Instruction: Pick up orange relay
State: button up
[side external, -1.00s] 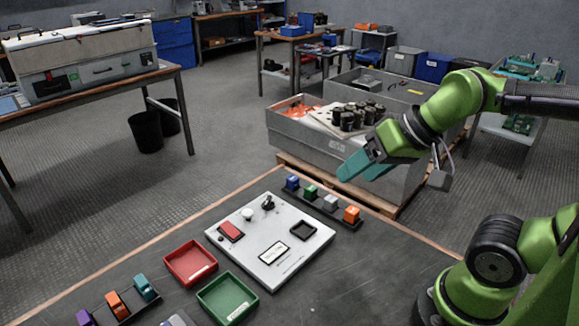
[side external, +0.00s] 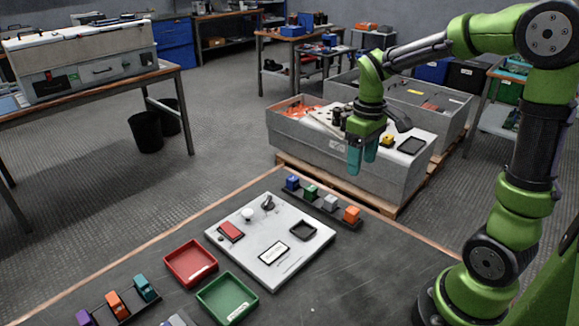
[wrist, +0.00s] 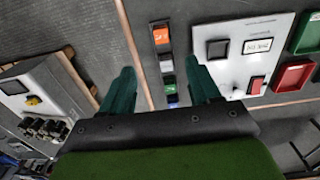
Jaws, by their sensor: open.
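An orange block (side external: 352,214) sits at the right end of a dark rail on the table's far side, beside grey, green and blue blocks. It shows at the top in the wrist view (wrist: 161,37). A second orange block (side external: 117,304) stands in another rack at the lower left, between a purple and a teal block. I cannot tell which of the two is the relay. My gripper (side external: 362,162) has teal fingers, is open and empty, and points down high above the table's far edge. In the wrist view the rail runs between its fingers (wrist: 160,70).
A white panel (side external: 250,262) with a red switch, a label and a black square lies beside the rail. Red (side external: 182,277) and green (side external: 213,313) trays stand to its left. A grey crate (side external: 300,147) stands on a pallet beyond the table. The table's right part is bare.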

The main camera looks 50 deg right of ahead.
send_over(353, 210)
notch_tip(353, 210, down, 10)
jog(key=shift+s+d+r, duration=0.1)
jog(key=shift+r, duration=0.05)
jog(key=shift+w+f, duration=0.2)
jog(key=shift+f, duration=2.6)
jog(key=c, duration=1.1)
